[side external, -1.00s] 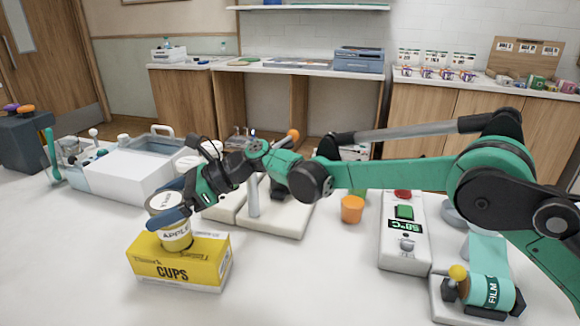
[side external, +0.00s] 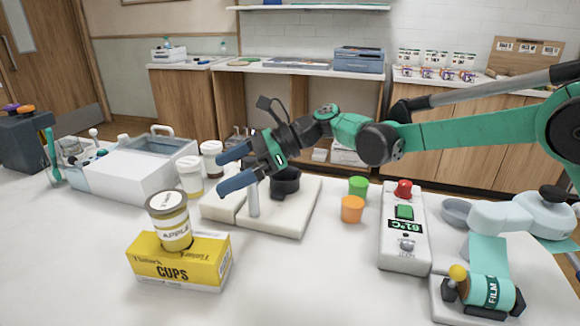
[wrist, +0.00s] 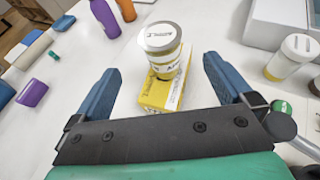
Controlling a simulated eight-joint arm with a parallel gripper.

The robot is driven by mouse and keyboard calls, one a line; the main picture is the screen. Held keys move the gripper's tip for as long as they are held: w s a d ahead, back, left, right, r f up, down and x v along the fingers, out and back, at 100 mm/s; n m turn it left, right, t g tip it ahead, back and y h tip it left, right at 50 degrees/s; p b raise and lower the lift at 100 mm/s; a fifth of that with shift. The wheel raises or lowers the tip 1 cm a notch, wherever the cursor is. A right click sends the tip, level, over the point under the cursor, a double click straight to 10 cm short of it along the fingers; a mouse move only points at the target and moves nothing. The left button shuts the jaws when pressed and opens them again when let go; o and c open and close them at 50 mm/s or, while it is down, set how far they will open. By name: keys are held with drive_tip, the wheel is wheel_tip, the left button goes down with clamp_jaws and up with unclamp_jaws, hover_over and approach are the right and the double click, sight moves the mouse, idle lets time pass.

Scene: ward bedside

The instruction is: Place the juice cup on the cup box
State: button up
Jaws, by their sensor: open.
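The juice cup (side external: 171,222), labelled APPLE with a foil-like lid, stands upright on the yellow cup box (side external: 180,268) marked CUPS. In the wrist view, the juice cup (wrist: 162,50) rests on the cup box (wrist: 166,90), beyond my fingertips. My gripper (side external: 236,170) is open and empty, up and to the right of the cup, apart from it. In the wrist view, the two blue fingers of my gripper (wrist: 160,72) are spread wide with nothing held between them.
Two lidded cups (side external: 190,177) (side external: 212,160) stand behind the box, beside a white-lidded bin (side external: 135,172). A white base with a post (side external: 270,210) lies to the right. Orange (side external: 352,209) and green cups (side external: 358,187) and a temperature unit (side external: 404,235) stand farther right.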

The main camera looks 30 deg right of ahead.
drive_tip(key=s+d+f+n+t+h, duration=0.2)
drive_tip(key=s+d+n+h, duration=0.4)
drive_tip(key=s+d+n, duration=0.3)
drive_tip(key=s+d+f+n+t+h, duration=0.2)
drive_tip(key=s+d+n+h, duration=0.5)
drive_tip(key=s+d+n, duration=0.2)
drive_tip(key=d+n, duration=0.2)
drive_tip(key=d, duration=0.1)
drive_tip(key=shift+s+n, duration=0.25)
drive_tip(key=shift+n, duration=0.15)
